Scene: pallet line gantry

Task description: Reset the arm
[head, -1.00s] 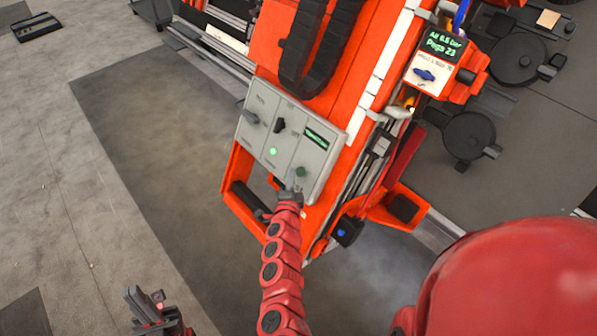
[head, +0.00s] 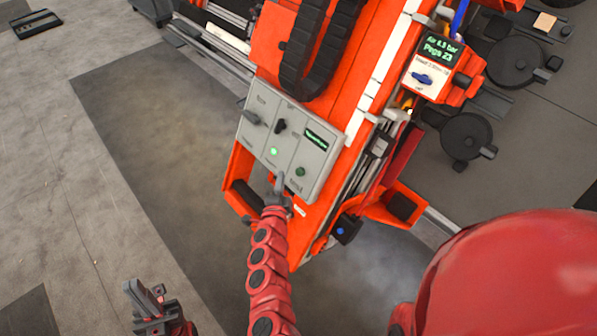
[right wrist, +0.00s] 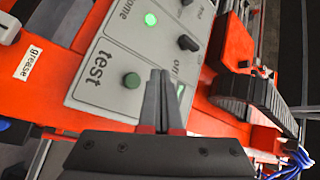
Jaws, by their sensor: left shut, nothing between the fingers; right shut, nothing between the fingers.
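A grey control panel (head: 290,145) is mounted on the orange machine. It has a lit green button (head: 274,152), a dark green button (head: 300,172), black knobs and a small green display (head: 316,139). In the right wrist view, the dark green button (right wrist: 132,80) is beside the word "test", and the lit button (right wrist: 150,19) is near a partly cut-off label ending "ome". My right gripper (head: 280,180) is shut and empty at the panel's lower edge; its fingertips (right wrist: 160,74) show beside the test button, apart from it in that view. My left gripper (head: 144,293) is shut and empty, low at left.
The orange machine frame (head: 243,205) surrounds the panel, with a black cable chain (head: 296,75) above. A second box (head: 430,70) with a blue knob and a display reading "Air 6.5 bar" is at right. Open floor (head: 130,120) lies to the left.

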